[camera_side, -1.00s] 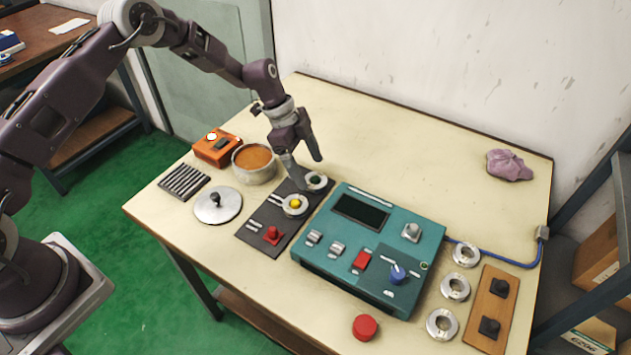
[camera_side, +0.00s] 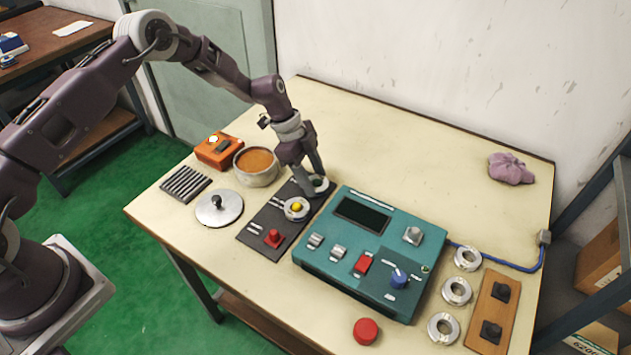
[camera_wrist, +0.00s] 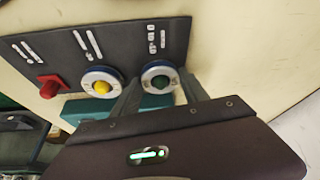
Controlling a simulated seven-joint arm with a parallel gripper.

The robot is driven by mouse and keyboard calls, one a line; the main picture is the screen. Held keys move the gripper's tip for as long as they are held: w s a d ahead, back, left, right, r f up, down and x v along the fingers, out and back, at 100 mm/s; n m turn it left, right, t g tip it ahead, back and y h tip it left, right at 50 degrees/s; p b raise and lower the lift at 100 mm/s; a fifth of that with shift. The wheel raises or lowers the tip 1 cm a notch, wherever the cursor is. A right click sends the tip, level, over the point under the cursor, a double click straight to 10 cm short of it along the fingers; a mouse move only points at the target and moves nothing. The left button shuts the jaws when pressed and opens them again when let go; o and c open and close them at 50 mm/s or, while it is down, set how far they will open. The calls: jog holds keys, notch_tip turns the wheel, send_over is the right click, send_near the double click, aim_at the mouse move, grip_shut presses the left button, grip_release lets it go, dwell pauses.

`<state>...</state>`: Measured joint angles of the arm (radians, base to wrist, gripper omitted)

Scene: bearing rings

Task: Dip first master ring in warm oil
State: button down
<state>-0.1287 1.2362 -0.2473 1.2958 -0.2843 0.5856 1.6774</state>
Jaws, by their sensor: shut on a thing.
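A silver ring with a green centre (camera_wrist: 160,79) sits at the far end of a dark mat (camera_side: 262,241). My gripper (camera_side: 313,187) is down at this ring, with a finger on each side of it and shut on it; in the side view the fingers partly hide the ring (camera_side: 320,183). The wrist view also shows my gripper (camera_wrist: 162,92) around it. A second silver ring with a yellow centre (camera_side: 296,208) sits beside it on the mat. A pot of orange-brown liquid (camera_side: 257,160) stands open to the left of my gripper.
A lid with a dark knob (camera_side: 218,209) lies near the pot. An orange box (camera_side: 219,151), dark rods (camera_side: 186,184) and a red knob (camera_side: 274,238) are nearby. A teal device (camera_side: 370,250) stands close on the right.

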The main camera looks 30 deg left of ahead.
notch_tip(320, 180, up, 9)
jog(key=shift+s+a+f, duration=0.5)
jog(key=shift+a+f, duration=0.15)
jog(key=shift+a, duration=2.15)
jog(key=shift+s+a+f, duration=0.5)
jog(key=shift+a+f, duration=0.15)
jog(key=shift+a, duration=2.1)
jog(key=shift+s+a+f, duration=0.5)
jog(key=shift+a+f, duration=0.15)
jog(key=shift+a, duration=2.15)
jog(key=shift+f, duration=2)
jog(key=shift+f, duration=0.25)
jog(key=shift+f, duration=0.35)
